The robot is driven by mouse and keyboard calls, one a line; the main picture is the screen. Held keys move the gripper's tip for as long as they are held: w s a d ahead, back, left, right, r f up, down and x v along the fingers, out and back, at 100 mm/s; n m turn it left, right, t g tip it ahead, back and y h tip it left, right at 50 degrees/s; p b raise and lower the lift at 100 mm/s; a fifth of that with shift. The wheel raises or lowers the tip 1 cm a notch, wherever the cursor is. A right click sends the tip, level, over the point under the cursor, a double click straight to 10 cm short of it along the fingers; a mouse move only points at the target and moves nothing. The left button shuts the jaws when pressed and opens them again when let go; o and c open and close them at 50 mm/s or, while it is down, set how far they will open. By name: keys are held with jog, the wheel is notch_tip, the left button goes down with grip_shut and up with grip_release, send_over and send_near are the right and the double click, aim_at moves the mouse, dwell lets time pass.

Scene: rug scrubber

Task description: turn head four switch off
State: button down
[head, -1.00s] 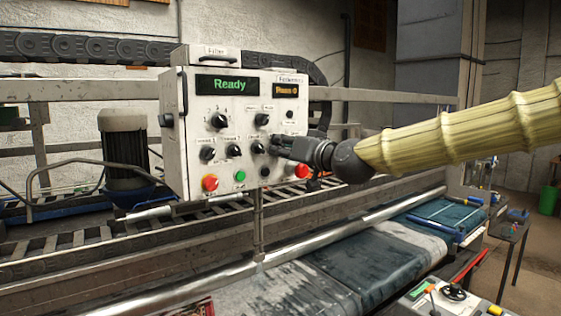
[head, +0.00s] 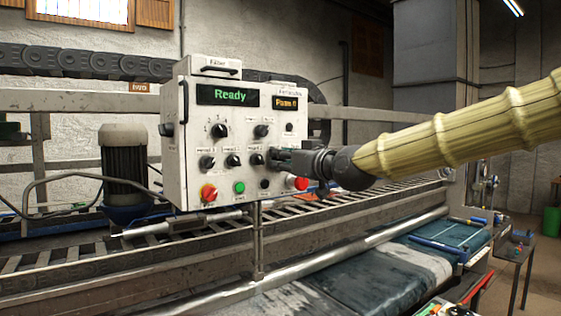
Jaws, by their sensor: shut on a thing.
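The white control box (head: 200,110) stands on a post left of the middle in the head view. Its green display (head: 228,95) reads "Ready". Below are a row with a black rotary knob (head: 219,130) and a black switch (head: 261,131), then a lower row with black switches (head: 207,162), (head: 232,160) and another switch (head: 257,159). My gripper (head: 278,159) reaches in from the right to the right end of the lower row. It is shut on a switch there, which its fingers hide. I cannot read which head its label names or its setting.
A red button (head: 209,193), a green button (head: 240,187) and another red button (head: 299,184) sit under the switches, the last close below my gripper. A metal roller conveyor (head: 150,263) runs behind and below the box.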

jog(key=shift+f, duration=0.35)
jog(key=c, duration=1.5)
grip_release()
jog(key=o, duration=0.3)
jog(key=shift+s+r, duration=0.1)
jog(key=shift+r, duration=0.1)
jog(key=v, duration=1.2)
